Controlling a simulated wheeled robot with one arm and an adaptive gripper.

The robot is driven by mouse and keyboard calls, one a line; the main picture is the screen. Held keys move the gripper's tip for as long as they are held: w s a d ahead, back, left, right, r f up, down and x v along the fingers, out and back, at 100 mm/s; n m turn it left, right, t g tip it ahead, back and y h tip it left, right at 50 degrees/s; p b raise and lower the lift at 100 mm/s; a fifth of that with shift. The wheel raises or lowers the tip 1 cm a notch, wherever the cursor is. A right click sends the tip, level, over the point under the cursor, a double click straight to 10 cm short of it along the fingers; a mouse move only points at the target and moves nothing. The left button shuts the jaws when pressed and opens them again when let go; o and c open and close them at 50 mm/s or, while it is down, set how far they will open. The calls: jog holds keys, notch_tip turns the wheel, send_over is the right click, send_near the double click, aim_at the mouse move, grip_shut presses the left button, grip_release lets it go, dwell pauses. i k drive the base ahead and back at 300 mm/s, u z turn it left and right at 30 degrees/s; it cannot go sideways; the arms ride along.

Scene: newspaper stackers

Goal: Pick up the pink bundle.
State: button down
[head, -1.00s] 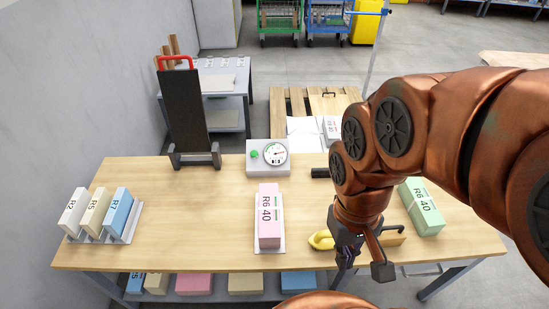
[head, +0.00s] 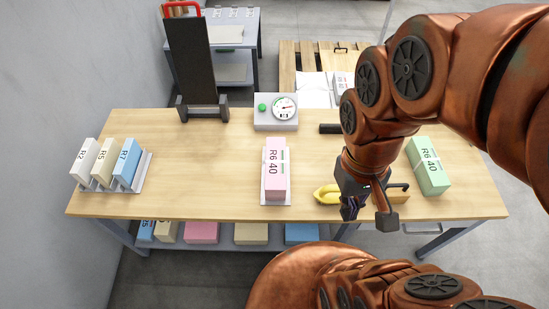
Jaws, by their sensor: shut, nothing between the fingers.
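The pink bundle (head: 277,170), marked "R6 40", lies on a thin white tray (head: 278,203) near the middle of the wooden table. My gripper (head: 349,214) points down over the front edge of the table, to the right of the pink bundle and apart from it. It is shut and empty. Its fingertips are small and dark in this view. A yellow object (head: 326,194) lies between the pink bundle and my gripper and is partly hidden by it.
A green bundle (head: 428,167) lies at the right. White, cream and blue bundles (head: 127,163) stand in a holder at the left. A dial scale (head: 276,115) and a black upright stand (head: 190,60) are at the back. The table (head: 200,170) is clear left of the pink bundle.

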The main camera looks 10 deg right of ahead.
aim_at(276, 184)
jog(key=z, duration=2.95)
jog(key=k, duration=2.05)
jog(key=u, duration=2.65)
